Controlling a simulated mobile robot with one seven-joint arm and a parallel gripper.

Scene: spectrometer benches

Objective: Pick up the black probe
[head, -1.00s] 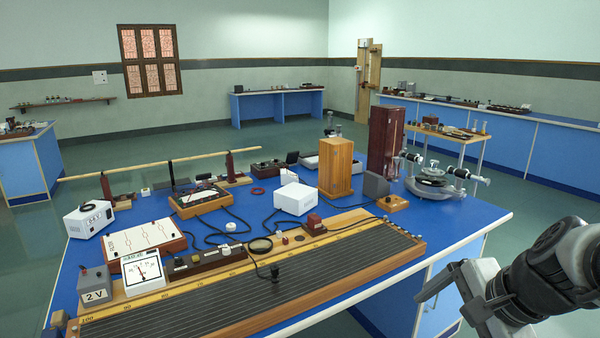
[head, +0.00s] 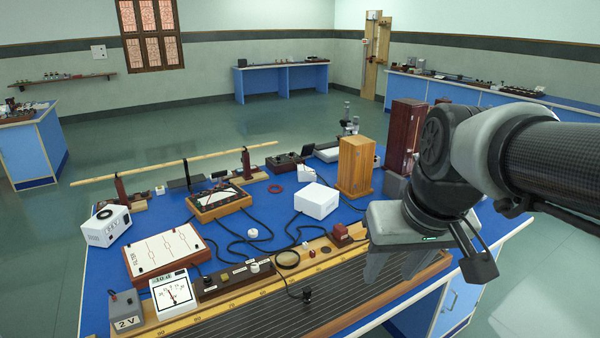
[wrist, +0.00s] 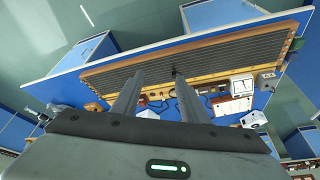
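The black probe (head: 307,295) is a small dark knob with a thin cable. It stands on the wired top of the long wooden potentiometer board (head: 250,318) near the front of the blue bench. In the wrist view the probe (wrist: 176,72) is a small dark spot on the board, just beyond the tip of the right finger. My gripper (head: 428,262) is above the right end of the board, to the right of the probe and apart from it. In the wrist view its two fingers (wrist: 157,88) are spread with nothing between them.
Behind the board stand a white meter (head: 173,293), a grey 2 V box (head: 127,311), a brown switch strip (head: 236,280) and a round magnifier ring (head: 288,259). A white box (head: 317,201) and a tall wooden box (head: 355,166) stand farther back. Black cables lie between them.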

